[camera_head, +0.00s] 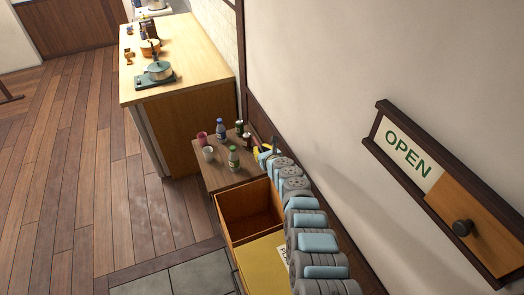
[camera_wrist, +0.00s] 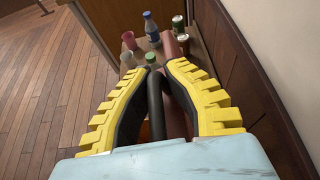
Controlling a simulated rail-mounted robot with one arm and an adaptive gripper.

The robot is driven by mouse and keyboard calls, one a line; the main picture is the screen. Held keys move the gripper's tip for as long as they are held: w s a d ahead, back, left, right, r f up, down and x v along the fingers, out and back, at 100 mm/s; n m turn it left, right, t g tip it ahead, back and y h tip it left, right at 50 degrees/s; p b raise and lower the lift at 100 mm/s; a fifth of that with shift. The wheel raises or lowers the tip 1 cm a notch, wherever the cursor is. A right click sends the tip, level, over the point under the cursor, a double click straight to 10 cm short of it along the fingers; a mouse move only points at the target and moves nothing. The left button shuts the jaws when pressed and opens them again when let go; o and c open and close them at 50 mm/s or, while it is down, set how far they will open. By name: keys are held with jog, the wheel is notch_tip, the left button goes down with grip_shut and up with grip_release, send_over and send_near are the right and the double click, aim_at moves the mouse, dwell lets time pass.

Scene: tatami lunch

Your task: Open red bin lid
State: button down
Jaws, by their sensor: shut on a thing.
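My gripper (camera_wrist: 155,75) has yellow-backed black fingers, shut on a dark handle bar (camera_wrist: 156,110) in the wrist view. A narrow reddish panel (camera_wrist: 176,60) beside the bar looks like the red bin lid seen nearly edge-on. In the head view my gripper (camera_head: 260,152) is beyond the open bin, near the wall, and its grasp is too small to make out. The open bin (camera_head: 233,199) has orange-red walls and its inside shows. Its lid is not clearly visible in the head view, where my arm covers the bin's right side.
A yellow bin lid (camera_head: 262,268) with a label is closed nearer me. A small brown table (camera_head: 216,178) behind the open bin holds bottles, cans and cups. A wooden counter (camera_head: 190,78) stands farther back. The wall with an OPEN sign (camera_head: 408,148) is close on the right.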

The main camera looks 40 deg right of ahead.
jog(key=shift+f, duration=0.1)
dwell(0.3)
jog(key=c, duration=1.2)
grip_release()
jog(key=shift+s, duration=0.3)
jog(key=shift+s+a+f, duration=0.1)
jog(key=shift+s, duration=0.2)
jog(key=shift+s, duration=0.15)
jog(key=shift+a, duration=0.1)
jog(key=shift+s+a+r, duration=0.15)
jog(key=shift+s+r, duration=0.4)
jog(key=shift+r, duration=0.15)
jog(key=shift+s+a, duration=0.2)
jog(key=shift+s, duration=0.25)
jog(key=shift+v, duration=1.85)
